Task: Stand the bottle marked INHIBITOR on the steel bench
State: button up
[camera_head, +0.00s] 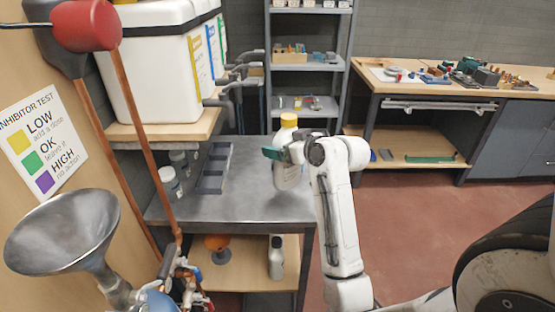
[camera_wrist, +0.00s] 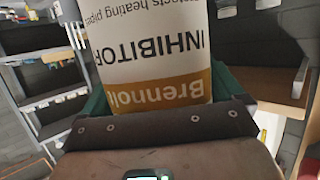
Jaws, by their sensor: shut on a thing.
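The bottle marked INHIBITOR (camera_head: 287,176) is white with a yellow cap and appears upright over the steel bench (camera_head: 245,190), near its right side. I cannot tell whether its base touches the bench top. My gripper (camera_head: 276,153) is shut around the bottle's body, its green fingers across it below the neck. In the wrist view the bottle (camera_wrist: 150,50) fills the space between the green fingers (camera_wrist: 165,100), and its label shows INHIBITOR upside down above a brown band.
A grey divided tray (camera_head: 213,168) and white tubs (camera_head: 170,182) stand on the bench's left. Below are another bottle (camera_head: 277,257) and an orange item (camera_head: 217,243). A metal funnel (camera_head: 65,230) and copper pipes (camera_head: 150,140) stand at left. Bare bench top lies between tray and bottle.

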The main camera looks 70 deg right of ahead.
notch_tip(320, 180, down, 6)
jog(key=w+d, duration=0.1)
jog(key=w, duration=0.1)
jog(key=shift+w+d+f+p, duration=0.2)
jog(key=shift+d+p, duration=0.1)
jog(key=shift+p, duration=0.05)
